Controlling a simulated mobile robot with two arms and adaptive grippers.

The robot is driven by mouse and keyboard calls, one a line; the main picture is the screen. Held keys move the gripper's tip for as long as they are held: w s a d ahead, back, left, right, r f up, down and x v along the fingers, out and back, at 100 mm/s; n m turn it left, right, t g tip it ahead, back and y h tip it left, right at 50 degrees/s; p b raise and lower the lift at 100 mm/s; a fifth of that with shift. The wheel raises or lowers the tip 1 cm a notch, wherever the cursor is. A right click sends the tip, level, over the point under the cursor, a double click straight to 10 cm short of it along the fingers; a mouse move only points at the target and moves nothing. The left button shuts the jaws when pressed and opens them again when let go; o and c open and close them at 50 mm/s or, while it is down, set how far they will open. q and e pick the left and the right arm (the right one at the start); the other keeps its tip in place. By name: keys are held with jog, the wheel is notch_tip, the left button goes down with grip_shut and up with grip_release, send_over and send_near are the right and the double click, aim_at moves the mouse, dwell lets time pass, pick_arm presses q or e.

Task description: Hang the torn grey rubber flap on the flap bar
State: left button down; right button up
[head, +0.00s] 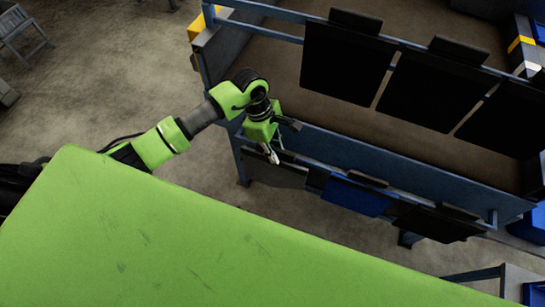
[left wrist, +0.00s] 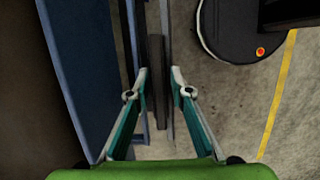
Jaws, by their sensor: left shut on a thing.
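My left gripper (head: 274,152) comes in from the left and is shut on the top of a dark grey flap (head: 275,173). In the left wrist view the gripper (left wrist: 159,80) points down, with the flap seen edge-on as a dark strip (left wrist: 156,55) between its fingers. The flap is at the left end of the lower flap bar (head: 405,197), in line with a blue flap (head: 355,197) and a black flap (head: 438,224). I cannot tell whether it rests on the bar, and no tear is clear. My right gripper is not in view.
Large black flaps (head: 345,62) hang from an upper rail (head: 260,30) across the machine. A blue side beam (head: 400,172) runs just behind the lower flaps. A green surface (head: 190,240) fills the foreground. Concrete floor (head: 110,60) is open at upper left.

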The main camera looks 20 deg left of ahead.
pick_arm(q)
jog(key=shift+w+d+f+b, duration=0.15)
jog(key=shift+w+b, duration=0.65)
jog(key=shift+w, duration=1.25)
jog(key=shift+a+b+x, duration=0.2)
jog(key=shift+b+x, duration=0.6)
jog(key=shift+b, duration=0.1)
jog(key=shift+a+b+x, duration=0.2)
jog(key=shift+b+x, duration=0.65)
jog(key=c, duration=1.8)
grip_release()
jog(key=shift+o, duration=0.2)
jog(key=shift+s+f, duration=0.1)
jog(key=v, duration=1.2)
